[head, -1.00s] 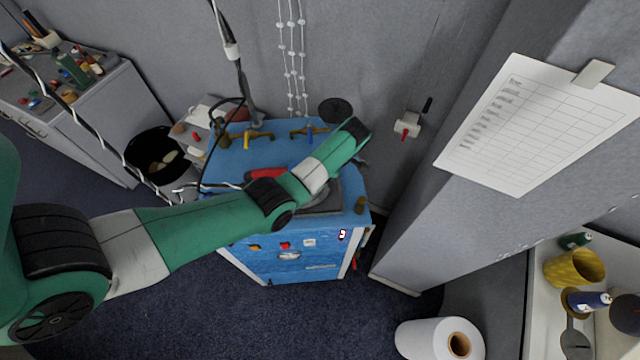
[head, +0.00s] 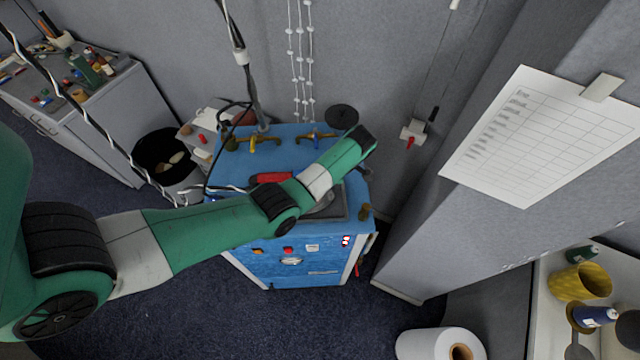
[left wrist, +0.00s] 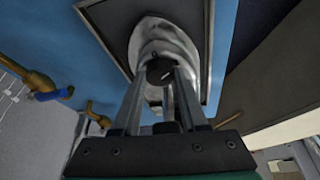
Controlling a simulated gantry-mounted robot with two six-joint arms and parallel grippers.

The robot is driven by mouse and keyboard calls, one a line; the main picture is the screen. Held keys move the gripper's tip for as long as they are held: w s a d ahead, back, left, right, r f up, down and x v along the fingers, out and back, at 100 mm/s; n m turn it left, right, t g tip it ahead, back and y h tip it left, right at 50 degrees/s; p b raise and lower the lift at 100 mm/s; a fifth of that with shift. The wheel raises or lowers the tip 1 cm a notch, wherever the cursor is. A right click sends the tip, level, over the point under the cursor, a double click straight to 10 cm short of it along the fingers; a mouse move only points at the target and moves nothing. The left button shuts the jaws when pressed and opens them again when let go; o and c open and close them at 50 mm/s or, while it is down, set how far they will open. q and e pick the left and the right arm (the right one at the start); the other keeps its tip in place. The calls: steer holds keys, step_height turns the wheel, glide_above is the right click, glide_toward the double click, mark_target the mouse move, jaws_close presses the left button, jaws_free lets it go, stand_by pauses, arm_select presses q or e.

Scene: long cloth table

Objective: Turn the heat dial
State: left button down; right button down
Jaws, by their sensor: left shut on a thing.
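The heat dial (left wrist: 159,71) shows in the left wrist view as a small round dark knob with a pale mark. It sits in front of a grey metal rounded part (left wrist: 150,42) within a dark square frame (left wrist: 107,22). My left gripper (left wrist: 162,80) is shut on the dial, with one finger on each side of it. In the head view my left arm reaches over the blue cabinet (head: 300,258), and its links hide the gripper and dial. My right gripper is in no view.
Brass taps with a yellow handle (head: 252,143) and a blue handle (head: 315,137) stand on the cabinet's back edge. A red-handled tool (head: 271,178) lies beside my arm. A black bin (head: 165,150) stands left; a grey partition (head: 425,215) stands close on the right.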

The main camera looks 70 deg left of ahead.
arm_select(q)
steer(key=shift+d+r+m+p, duration=0.1)
steer(key=shift+m+p, duration=0.5)
steer(key=shift+p, duration=0.05)
steer(key=shift+s+m+t+y, duration=0.1)
steer(key=shift+m+t+y, duration=0.35)
steer(key=shift+m, duration=0.35)
steer(key=m+t+y, duration=0.1)
steer(key=m, duration=0.2)
steer(key=shift+s+d+m, duration=0.1)
steer(key=shift+m, duration=0.2)
steer(key=shift+s+m+t, duration=0.15)
steer(key=shift+m+t, duration=0.6)
steer(key=shift+m, duration=1.15)
steer(key=shift+c, duration=2.2)
jaws_free()
